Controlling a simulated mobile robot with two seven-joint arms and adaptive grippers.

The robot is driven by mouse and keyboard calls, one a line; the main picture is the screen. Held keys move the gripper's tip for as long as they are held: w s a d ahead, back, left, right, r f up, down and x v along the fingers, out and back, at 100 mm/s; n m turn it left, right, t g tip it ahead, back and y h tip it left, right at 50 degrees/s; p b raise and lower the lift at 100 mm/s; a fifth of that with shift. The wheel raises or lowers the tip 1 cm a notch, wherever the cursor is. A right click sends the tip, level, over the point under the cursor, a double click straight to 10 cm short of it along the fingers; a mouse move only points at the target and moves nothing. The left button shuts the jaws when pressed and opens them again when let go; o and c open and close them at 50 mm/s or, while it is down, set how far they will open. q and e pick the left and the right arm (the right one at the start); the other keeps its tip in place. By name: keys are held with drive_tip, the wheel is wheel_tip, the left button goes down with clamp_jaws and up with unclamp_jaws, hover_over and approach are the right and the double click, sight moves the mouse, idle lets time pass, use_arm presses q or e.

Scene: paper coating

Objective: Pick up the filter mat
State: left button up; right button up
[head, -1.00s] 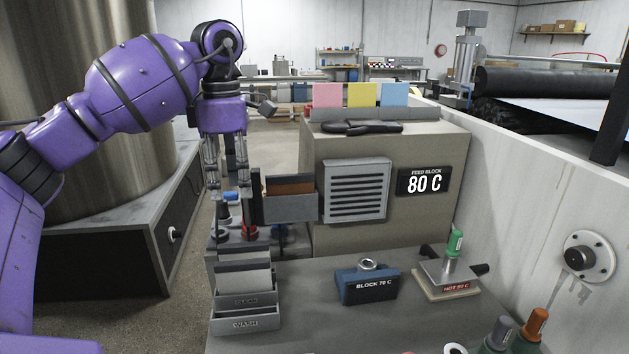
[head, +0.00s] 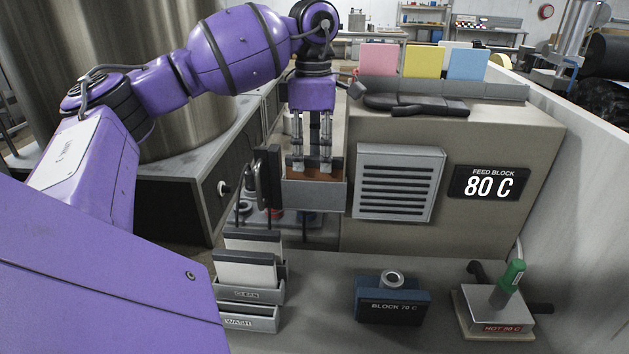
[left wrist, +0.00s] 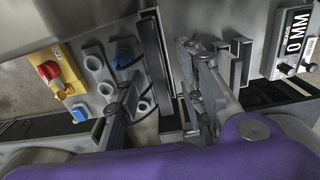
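A grey tray (head: 315,197) on the left side of the beige feed block holds a brown, mat-like sheet (head: 328,173). No label shows which thing is the filter mat. My left gripper (head: 311,168) points down at the tray's mouth, with its fingertips just in front of or over the brown sheet. Contact cannot be told. Its fingers stand apart, and they are also apart in the left wrist view (left wrist: 163,100), with dark upright panels between or beyond them. My right gripper is not in view.
A louvred grille (head: 397,183) is on the feed block's front. A dark handled piece (head: 263,178) stands left of the tray. Coloured cards (head: 422,62) stand on top.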

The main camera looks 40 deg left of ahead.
use_arm(q)
drive_tip(key=shift+w+f, duration=0.1)
drive_tip(key=shift+f, duration=1.3)
clamp_jaws()
